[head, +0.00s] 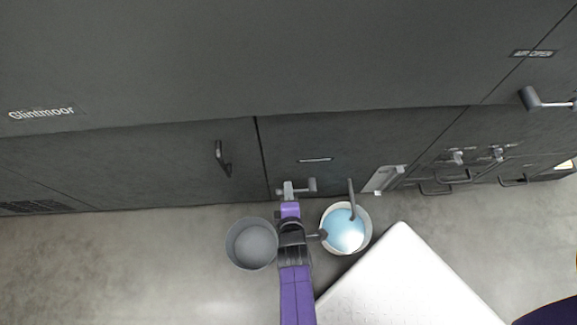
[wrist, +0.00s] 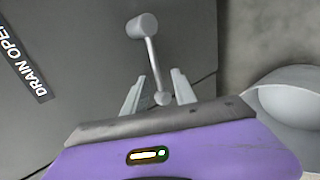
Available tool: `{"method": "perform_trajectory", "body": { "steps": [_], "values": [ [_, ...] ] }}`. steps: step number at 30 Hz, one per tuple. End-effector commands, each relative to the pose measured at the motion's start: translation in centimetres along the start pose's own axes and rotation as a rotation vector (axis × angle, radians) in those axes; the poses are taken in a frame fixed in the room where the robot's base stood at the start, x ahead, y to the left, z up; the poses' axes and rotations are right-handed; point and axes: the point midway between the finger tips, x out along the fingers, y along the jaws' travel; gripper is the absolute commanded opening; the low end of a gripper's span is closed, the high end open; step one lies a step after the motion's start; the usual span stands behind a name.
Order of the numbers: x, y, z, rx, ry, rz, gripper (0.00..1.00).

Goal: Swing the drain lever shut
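The drain lever (wrist: 152,62) is a thin grey rod with a thick cylindrical knob at one end and a small round end at the other. In the wrist view its round end shows between the fingertips of my gripper (wrist: 158,88), with the knob beyond them. The fingers are apart, and I see no clear contact; the depth between them and the rod is hard to tell. A label reading "DRAIN OPE…" (wrist: 25,65) is on the dark panel at left. In the head view my gripper (head: 290,187) is at the panel's lower part, with the lever's knob (head: 311,184) just right of it.
A grey bucket (head: 232,246) stands left of my arm and a pail of blue liquid (head: 346,231) right of it, under a dark spout (head: 351,192). A white slab (head: 410,285) fills the lower right. Another lever (head: 545,100) sits below an "AIR OPEN" label (head: 533,54). Floor at left is clear.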

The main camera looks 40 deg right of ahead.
Motion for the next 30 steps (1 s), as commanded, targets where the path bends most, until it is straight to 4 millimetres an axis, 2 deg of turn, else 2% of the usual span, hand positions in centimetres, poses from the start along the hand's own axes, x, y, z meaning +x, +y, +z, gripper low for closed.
{"method": "perform_trajectory", "body": {
  "steps": [5, 12, 16, 21, 30],
  "values": [
    [-1.6, 0.2, -0.1, 0.001, 0.002, -0.001, 0.33],
    [-5.6, 0.2, -0.1, 0.0, 0.001, -0.001, 0.33],
    [-7.1, 0.1, -0.1, 0.0, 0.001, -0.002, 0.33],
    [-7.8, 0.0, 0.0, 0.0, 0.0, 0.0, 0.33],
    [-7.8, 0.0, 0.0, 0.0, 0.0, 0.0, 0.33]
  ]
}}
